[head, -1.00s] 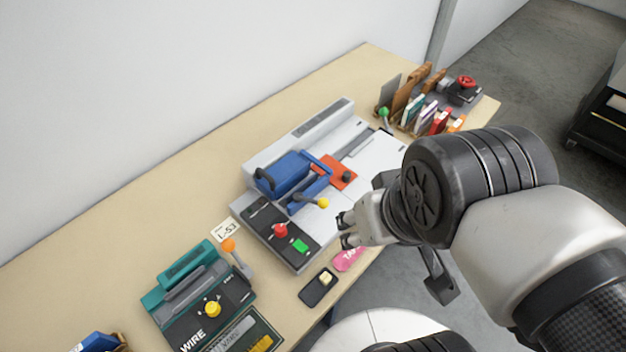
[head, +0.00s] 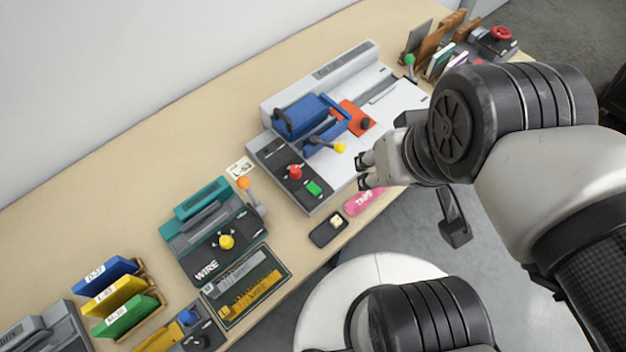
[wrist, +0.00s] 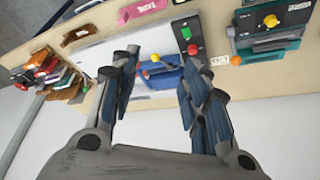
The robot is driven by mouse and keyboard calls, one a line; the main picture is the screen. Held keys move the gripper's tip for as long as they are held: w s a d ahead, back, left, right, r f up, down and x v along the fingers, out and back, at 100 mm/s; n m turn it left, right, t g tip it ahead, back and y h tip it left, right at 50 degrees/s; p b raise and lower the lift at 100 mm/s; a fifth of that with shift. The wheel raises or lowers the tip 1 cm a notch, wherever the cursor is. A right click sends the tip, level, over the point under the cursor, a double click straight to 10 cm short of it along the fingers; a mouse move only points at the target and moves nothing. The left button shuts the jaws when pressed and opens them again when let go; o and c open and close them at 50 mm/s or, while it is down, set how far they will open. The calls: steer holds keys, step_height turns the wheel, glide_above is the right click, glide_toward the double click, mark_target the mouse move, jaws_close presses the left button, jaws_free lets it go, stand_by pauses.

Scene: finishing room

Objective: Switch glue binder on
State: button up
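A pale grey machine (head: 325,72) with a blue clamp (head: 305,113) and an orange plate (head: 357,117) stands on the table; I can read no name on it, but it may be the glue binder. Its dark front panel carries a red knob (head: 295,172) and a green button (head: 314,188); a lever with a yellow ball (head: 340,148) stands beside the clamp. My gripper (head: 364,172) is right of the panel, empty, its fingers apart. In the wrist view, the red knob (wrist: 192,49), green button (wrist: 186,33) and blue clamp (wrist: 168,76) show beyond my open fingers (wrist: 158,66).
A teal machine marked WIRE (head: 207,268) with a yellow knob (head: 227,242) and an orange-tipped lever (head: 243,183) stands left. A pink TAPE item (head: 364,200) and a small black tray (head: 329,229) lie near the front edge. Books in a rack (head: 440,60) stand far right.

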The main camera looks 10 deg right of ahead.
steer(key=shift+w+a+r+n, duration=0.1)
steer(key=shift+w+n, duration=0.1)
steer(key=shift+n, duration=0.1)
steer(key=shift+c, duration=0.6)
steer(key=w+n+p, duration=0.1)
steer(key=w+n, duration=0.1)
steer(key=w+a+n+g+p, duration=0.1)
steer(key=n, duration=0.1)
steer(key=w+a+n+p, duration=0.1)
steer(key=w+n, duration=0.1)
steer(key=shift+w+f+g, duration=0.25)
steer(key=shift+w+g, duration=0.05)
steer(key=shift+g, duration=0.1)
steer(key=c, duration=0.5)
steer(key=w+f+n, duration=0.1)
steer(key=n, duration=0.1)
steer(key=w+a+f+n+g+p, duration=0.1)
steer(key=w+n, duration=0.1)
steer(key=w+a+n+p, duration=0.1)
steer(key=n, duration=0.1)
steer(key=shift+w+a+f, duration=0.15)
steer(key=shift+a+f, duration=0.1)
steer(key=shift+f, duration=0.15)
jaws_close()
steer(key=w+a+f+n+g+p, duration=0.3)
steer(key=w+a+f+n, duration=0.1)
steer(key=f+n, duration=0.7)
steer(key=shift+a+f+n+h+p, duration=0.25)
steer(key=shift+a+n+h+p, duration=0.15)
steer(key=shift+a+n, duration=0.3)
